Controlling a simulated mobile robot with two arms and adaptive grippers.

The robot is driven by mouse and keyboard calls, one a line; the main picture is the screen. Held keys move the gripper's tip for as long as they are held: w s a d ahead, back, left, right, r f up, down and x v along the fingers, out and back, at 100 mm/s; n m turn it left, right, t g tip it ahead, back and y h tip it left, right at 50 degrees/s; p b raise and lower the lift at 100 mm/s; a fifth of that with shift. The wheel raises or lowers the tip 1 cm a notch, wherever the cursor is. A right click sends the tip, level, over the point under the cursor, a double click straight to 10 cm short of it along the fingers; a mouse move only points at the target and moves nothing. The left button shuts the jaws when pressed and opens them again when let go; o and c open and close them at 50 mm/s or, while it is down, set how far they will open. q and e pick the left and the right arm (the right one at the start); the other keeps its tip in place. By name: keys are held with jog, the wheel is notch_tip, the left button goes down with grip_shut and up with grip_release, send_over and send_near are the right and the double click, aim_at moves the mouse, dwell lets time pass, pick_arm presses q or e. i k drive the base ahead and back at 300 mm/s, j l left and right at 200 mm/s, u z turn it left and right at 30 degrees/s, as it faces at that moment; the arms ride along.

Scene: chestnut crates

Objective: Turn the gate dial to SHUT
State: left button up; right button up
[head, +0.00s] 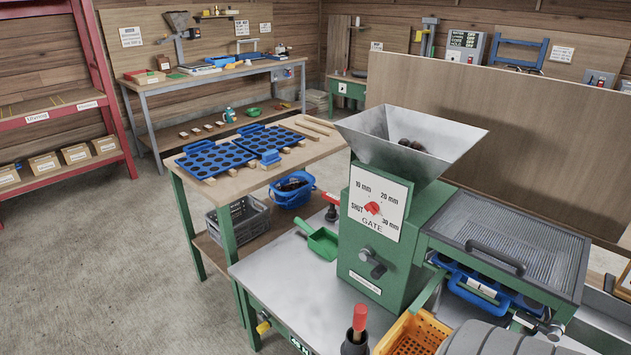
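The red gate dial (373,208) sits on a white plate (391,216) marked SHUT, 10 mm, 20 mm, 30 mm and GATE. The plate is on the front of the green machine (350,265). SHUT is printed left of the dial, 10 mm and 20 mm above it, 30 mm at its lower right. The dial is too small to tell which mark it points to. A metal hopper (395,150) on top holds some dark brown chestnuts (411,145). Neither of my grippers is in view, and nothing touches the dial.
A dark crank knob (373,263) sticks out below the plate. A green scoop (322,243) and a red-handled tool (332,205) are left of the machine. Another red-handled tool (359,322) and an orange basket (416,335) are in front. A sieve tray (510,243) extends right.

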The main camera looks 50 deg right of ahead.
aim_at(372, 208)
jog(key=i+j+z, duration=0.1)
jog(key=i+z, duration=0.35)
jog(key=i+j+z, duration=0.25)
jog(key=i+z, duration=0.2)
jog(key=i+j+z, duration=0.4)
jog(key=k+l, duration=0.05)
